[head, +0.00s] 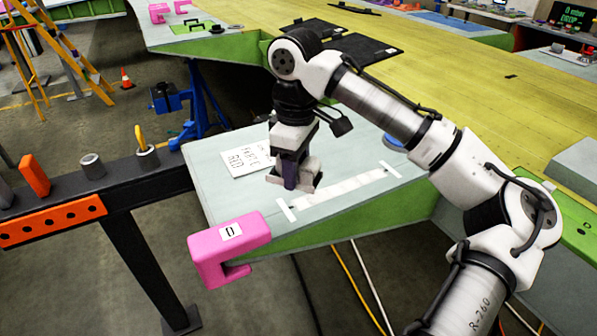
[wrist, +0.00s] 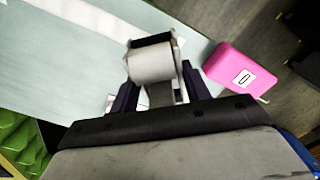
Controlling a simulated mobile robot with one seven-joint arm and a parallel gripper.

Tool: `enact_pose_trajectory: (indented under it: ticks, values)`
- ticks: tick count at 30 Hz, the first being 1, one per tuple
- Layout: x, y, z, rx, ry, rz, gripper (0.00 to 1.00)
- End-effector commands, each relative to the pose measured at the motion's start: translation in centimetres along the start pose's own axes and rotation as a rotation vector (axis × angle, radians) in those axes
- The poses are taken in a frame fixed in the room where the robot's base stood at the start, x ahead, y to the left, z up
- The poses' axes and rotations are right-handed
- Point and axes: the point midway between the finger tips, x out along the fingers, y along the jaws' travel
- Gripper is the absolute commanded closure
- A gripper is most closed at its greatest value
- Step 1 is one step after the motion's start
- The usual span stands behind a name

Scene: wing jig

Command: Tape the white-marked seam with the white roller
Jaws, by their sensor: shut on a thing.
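The white roller (wrist: 152,66) shows in the wrist view as a pale cylinder with a dark end band. My gripper (wrist: 160,95) is shut on its holder, with a dark finger on each side. The white-marked seam (head: 340,189) runs up to the right as a pale strip with a short white cross mark at each end. Part of a white strip (wrist: 85,15) shows in the wrist view.
A pink clamp (head: 228,246) labelled D grips the panel's front corner; it also shows in the wrist view (wrist: 240,77). A paper sign (head: 247,160) lies left of my gripper. A blue disc (head: 393,142) lies beyond the seam's far end. A dark rail (head: 120,190) stands left.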

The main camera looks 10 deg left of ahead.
Motion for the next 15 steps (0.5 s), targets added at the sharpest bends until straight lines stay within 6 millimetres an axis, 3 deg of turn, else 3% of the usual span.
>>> enact_pose_trajectory:
  ticks: [6,15]
  values:
    - [-1.6,0.1,-0.2,0.000,0.001,0.001,0.78]
    - [-1.8,0.1,-0.2,0.000,0.000,0.001,0.78]
